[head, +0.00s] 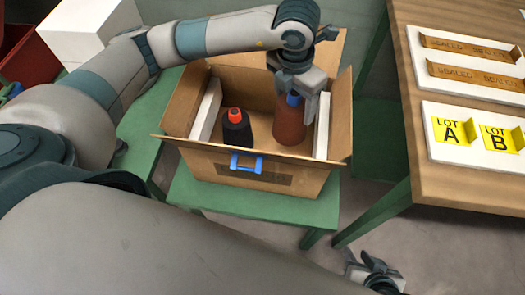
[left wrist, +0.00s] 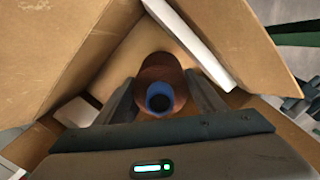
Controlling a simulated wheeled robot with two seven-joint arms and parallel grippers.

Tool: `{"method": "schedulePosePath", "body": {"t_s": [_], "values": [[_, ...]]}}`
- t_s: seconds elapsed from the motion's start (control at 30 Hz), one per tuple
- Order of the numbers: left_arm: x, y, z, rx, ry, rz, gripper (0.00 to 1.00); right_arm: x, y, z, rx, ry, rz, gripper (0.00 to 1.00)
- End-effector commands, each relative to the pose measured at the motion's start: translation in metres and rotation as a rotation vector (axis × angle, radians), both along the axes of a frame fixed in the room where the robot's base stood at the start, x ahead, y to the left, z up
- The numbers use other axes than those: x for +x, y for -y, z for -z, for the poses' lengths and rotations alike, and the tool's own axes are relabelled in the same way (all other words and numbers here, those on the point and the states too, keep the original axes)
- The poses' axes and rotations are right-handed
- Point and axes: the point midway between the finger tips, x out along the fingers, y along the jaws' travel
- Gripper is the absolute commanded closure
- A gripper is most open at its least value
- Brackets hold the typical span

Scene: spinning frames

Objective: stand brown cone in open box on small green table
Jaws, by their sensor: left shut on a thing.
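The open cardboard box (head: 255,177) stands on the small green table (head: 260,206), flaps spread. My left gripper (head: 296,97) reaches down into the box's right part, shut on the brown cone (head: 289,122). The cone has a blue top and looks upright; whether its base touches the box floor is hidden. In the left wrist view the cone (left wrist: 160,72) sits between the two fingers, blue ring facing the camera. A black cone with an orange top (head: 237,127) stands in the left part of the box. My right gripper (head: 372,272) is low at the bottom right, its fingers unclear.
White panels (head: 207,108) line the box's left and right insides. A blue handle (head: 246,162) is on the front. A wooden table (head: 465,190) at right carries white boards with yellow LOT A and LOT B cards (head: 454,137). A white block (head: 92,28) stands at back left.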

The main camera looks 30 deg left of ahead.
Motion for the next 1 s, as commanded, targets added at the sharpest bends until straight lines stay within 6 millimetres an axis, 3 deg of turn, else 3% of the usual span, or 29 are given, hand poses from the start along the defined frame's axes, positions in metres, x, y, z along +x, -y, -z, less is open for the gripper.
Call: {"method": "schedulePosePath", "body": {"t_s": [0.47,1.0], "values": [[0.0,0.0,0.004,0.0,0.001,0.0,0.97,0.0,0.0,-0.004,0.003,0.005,-0.001,0.69],[0.0,0.001,0.063,-0.002,0.0,0.0,0.97,0.003,-0.004,-0.004,0.014,0.023,-0.001,0.69]]}}
